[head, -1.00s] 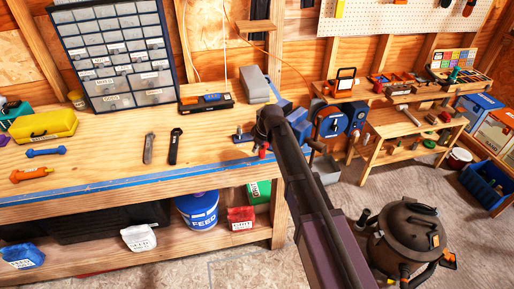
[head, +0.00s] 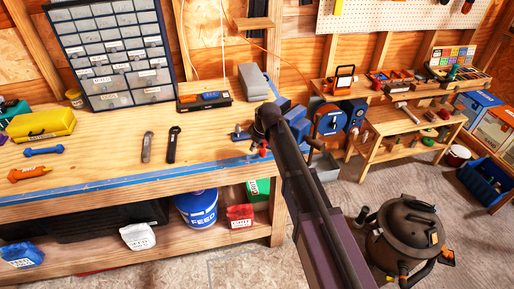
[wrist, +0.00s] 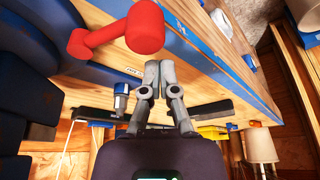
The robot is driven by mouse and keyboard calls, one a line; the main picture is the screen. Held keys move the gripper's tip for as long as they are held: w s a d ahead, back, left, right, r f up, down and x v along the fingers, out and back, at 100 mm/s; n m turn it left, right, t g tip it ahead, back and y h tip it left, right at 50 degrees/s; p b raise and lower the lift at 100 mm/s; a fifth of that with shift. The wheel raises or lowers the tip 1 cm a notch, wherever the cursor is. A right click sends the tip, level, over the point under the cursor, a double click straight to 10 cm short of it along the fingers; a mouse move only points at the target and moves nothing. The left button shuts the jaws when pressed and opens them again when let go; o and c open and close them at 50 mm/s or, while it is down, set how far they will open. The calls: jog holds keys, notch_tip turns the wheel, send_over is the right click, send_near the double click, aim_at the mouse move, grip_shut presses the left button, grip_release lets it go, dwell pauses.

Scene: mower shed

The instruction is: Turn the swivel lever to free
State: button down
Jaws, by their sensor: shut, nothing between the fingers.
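A red lever with a thick rounded end and a smaller red knob (wrist: 130,35) fills the upper left of the wrist view; I take it for the swivel lever. In the head view a small red part (head: 263,153) shows beside the blue vise (head: 295,118) at the bench's right end, largely behind my arm. My gripper (wrist: 158,64) is shut and empty, its fingertips just below the red lever in the picture. A gap shows between them, though contact in depth is hard to judge. In the head view my arm hides the gripper.
The workbench (head: 100,165) holds a black wrench-like tool (head: 173,145), a grey one (head: 147,147) and a yellow case (head: 42,124) to the left. A grey block (head: 253,82) lies behind the vise. A shop vacuum (head: 405,235) stands on the floor at right.

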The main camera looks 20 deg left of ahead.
jog(key=a, duration=0.2)
jog(key=shift+a, duration=0.3)
jog(key=shift+s+d+r+p, duration=0.15)
jog(key=shift+d+r+p, duration=0.1)
jog(key=shift+r+p, duration=0.45)
jog(key=p+v, duration=0.8)
jog(key=shift+w+d+r, duration=0.2)
jog(key=shift+w+r, duration=0.1)
jog(key=shift+w, duration=0.05)
jog(key=shift+d, duration=0.1)
jog(key=s+d+f+m+h+b, duration=0.1)
jog(key=s+d+m, duration=0.3)
jog(key=d, duration=1.1)
jog(key=s+d+f+m+h+b, duration=0.1)
jog(key=s+d+f+m+b, duration=0.2)
jog(key=d+m, duration=0.4)
jog(key=s+d+f+m+h+b, duration=0.2)
jog(key=s+d+m, duration=0.3)
jog(key=d, duration=1.8)
jog(key=shift+s+d+f+g, duration=0.3)
jog(key=shift+s+f, duration=0.35)
jog(key=shift+f, duration=0.15)
jog(key=shift+a, duration=0.1)
